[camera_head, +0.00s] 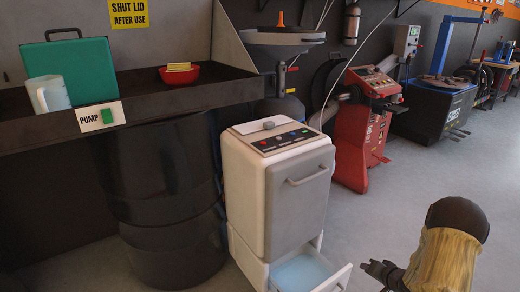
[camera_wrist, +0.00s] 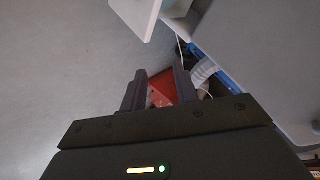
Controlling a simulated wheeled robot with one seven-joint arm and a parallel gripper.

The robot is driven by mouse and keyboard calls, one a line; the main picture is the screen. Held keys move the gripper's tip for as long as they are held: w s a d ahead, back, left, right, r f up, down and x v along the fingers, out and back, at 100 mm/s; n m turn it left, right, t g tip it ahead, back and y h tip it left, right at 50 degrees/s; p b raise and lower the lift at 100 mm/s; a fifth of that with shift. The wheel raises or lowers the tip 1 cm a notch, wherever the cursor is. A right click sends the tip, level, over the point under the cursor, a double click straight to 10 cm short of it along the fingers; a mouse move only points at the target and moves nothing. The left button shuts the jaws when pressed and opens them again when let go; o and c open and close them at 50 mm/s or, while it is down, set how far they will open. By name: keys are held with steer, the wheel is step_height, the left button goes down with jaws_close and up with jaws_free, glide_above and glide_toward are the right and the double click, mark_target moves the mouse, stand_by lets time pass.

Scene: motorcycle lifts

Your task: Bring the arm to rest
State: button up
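My gripper (camera_head: 380,270) is at the lower right of the head view, out over the floor to the right of a white cabinet (camera_head: 292,190). In the wrist view my gripper (camera_wrist: 160,75) has its two dark fingers apart, with nothing held between them. A red thing shows beyond the gap. The cabinet's bottom drawer (camera_head: 338,278) is pulled out and has a light blue inside. The gripper is close to the drawer's right side in the picture; I cannot tell the exact distance.
A bench with a tray edge (camera_head: 170,110) bears a mug (camera_head: 48,94), a green case (camera_head: 85,65) and a red bowl (camera_head: 180,76). A black drum (camera_head: 175,200) stands below. A red machine (camera_head: 362,130) stands behind the cabinet. Grey floor (camera_head: 430,175) is clear at right.

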steer(key=s+a+r+n+g+h+p, duration=0.1)
steer(key=s+a+r+g, duration=0.1)
steer(key=a+r, duration=0.45)
steer(key=s+a+r+n+g+h+p, duration=0.1)
steer(key=s+a+r+n+h, duration=0.15)
steer(key=r, duration=0.65)
steer(key=s+a+r+n+g+y+p, duration=0.1)
steer(key=s+a+r+g, duration=0.1)
steer(key=s+a+r, duration=0.45)
steer(key=s+a+r+n+g+y+p, duration=0.1)
steer(key=s+a+r+n+g+p, duration=0.15)
steer(key=s+a, duration=0.7)
step_height(320, 180, up, 38)
steer(key=s+d+m+p, duration=0.1)
steer(key=d+p, duration=0.1)
steer(key=p, duration=3.4)
steer(key=shift+s+d+f+t, duration=0.15)
steer(key=shift+s+d+t, duration=0.15)
steer(key=shift+s+t, duration=0.05)
steer(key=shift+f+h, duration=0.1)
steer(key=shift+h, duration=0.15)
steer(key=shift+w, duration=0.1)
